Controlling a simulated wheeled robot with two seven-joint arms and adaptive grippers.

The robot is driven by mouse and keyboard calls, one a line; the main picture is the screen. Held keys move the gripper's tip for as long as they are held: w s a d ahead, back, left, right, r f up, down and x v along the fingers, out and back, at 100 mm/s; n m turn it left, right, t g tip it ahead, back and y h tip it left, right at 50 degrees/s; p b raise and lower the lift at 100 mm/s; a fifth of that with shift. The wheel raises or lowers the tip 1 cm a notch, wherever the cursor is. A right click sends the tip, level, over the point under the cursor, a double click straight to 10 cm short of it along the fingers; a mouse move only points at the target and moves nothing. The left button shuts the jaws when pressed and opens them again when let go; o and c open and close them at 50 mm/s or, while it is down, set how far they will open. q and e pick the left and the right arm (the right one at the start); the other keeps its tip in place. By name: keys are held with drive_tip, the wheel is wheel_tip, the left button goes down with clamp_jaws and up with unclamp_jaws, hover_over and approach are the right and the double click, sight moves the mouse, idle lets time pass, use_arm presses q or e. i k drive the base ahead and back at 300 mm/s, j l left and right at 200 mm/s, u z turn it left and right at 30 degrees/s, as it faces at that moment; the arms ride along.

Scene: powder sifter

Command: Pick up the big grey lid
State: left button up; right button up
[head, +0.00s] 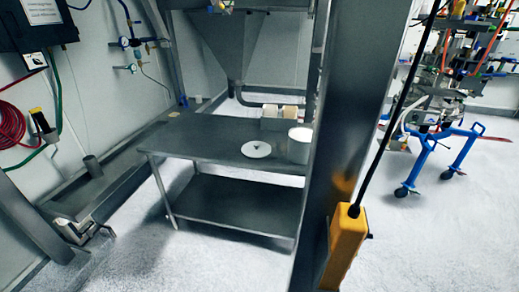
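A round, pale grey-white lid (256,149) with a small dark knob lies flat on the dark metal table (205,137), near its front right edge. It is the only lid I can make out, and nothing covers it. A pale cylindrical pot (299,146) stands to its right, close to the thick metal post. Neither of my grippers can be made out in the head view.
Small beige containers (280,116) stand at the table's back right. A thick dark post (345,130) with a hanging yellow control box (345,240) rises right of the table. A hopper (230,45) hangs behind. The table's left half and the front floor are mostly clear.

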sight(254, 149)
drive_tip(key=j+z, duration=0.3)
drive_tip(key=j, duration=0.45)
drive_tip(key=j+z, duration=0.35)
drive_tip(key=j, duration=0.45)
drive_tip(key=i+j, duration=0.1)
drive_tip(key=j, duration=0.15)
drive_tip(key=i+j, duration=0.1)
drive_tip(key=i+j+u, duration=0.35)
drive_tip(key=i, duration=0.35)
drive_tip(key=i+u, duration=0.35)
drive_tip(key=i, duration=0.3)
drive_tip(key=l, duration=0.05)
